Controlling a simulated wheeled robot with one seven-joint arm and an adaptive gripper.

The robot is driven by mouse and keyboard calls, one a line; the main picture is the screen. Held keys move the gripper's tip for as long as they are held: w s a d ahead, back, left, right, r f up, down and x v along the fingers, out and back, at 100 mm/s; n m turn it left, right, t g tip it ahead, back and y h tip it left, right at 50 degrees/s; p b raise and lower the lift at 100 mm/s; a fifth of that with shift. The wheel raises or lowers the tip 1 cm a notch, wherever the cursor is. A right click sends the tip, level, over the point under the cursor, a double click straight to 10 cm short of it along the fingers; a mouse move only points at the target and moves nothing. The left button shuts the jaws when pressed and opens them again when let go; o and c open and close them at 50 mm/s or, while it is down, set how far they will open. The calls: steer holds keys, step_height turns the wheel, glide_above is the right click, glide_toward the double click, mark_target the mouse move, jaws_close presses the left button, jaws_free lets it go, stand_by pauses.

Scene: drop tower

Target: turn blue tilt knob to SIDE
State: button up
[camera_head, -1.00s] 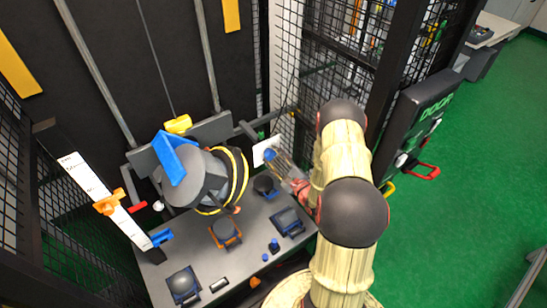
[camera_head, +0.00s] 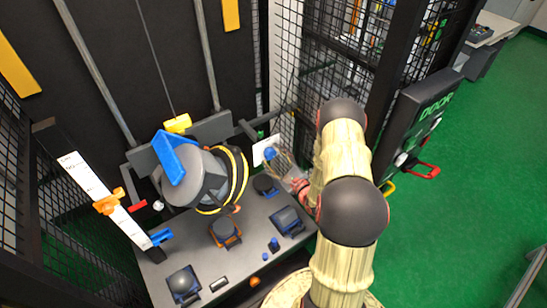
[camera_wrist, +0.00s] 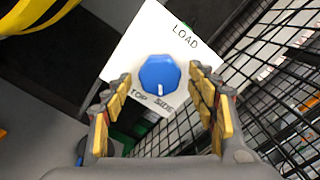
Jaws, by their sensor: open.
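The blue tilt knob (camera_wrist: 159,75) sits on a white plate (camera_wrist: 130,42) marked LOAD, TOP and SIDE. Its white pointer mark faces the bottom of the picture, between the words TOP and SIDE. In the head view the knob (camera_head: 269,153) shows small, on the white plate beside the mesh wall. My gripper (camera_wrist: 158,105) is open, with one yellow-padded finger on each side below the knob in the wrist view. The fingers look apart from the knob. In the head view my gripper (camera_head: 281,163) is at the plate, partly blurred.
Black wire mesh (camera_wrist: 265,95) runs close on the right of the gripper. A grey drum with yellow-black bands (camera_head: 215,180) stands left of it. A grey bench (camera_head: 205,260) below holds several dark fixtures. A DOOR panel (camera_head: 425,110) stands at right.

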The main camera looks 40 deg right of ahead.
steer(key=s, duration=1.2)
steer(key=shift+a, duration=0.35)
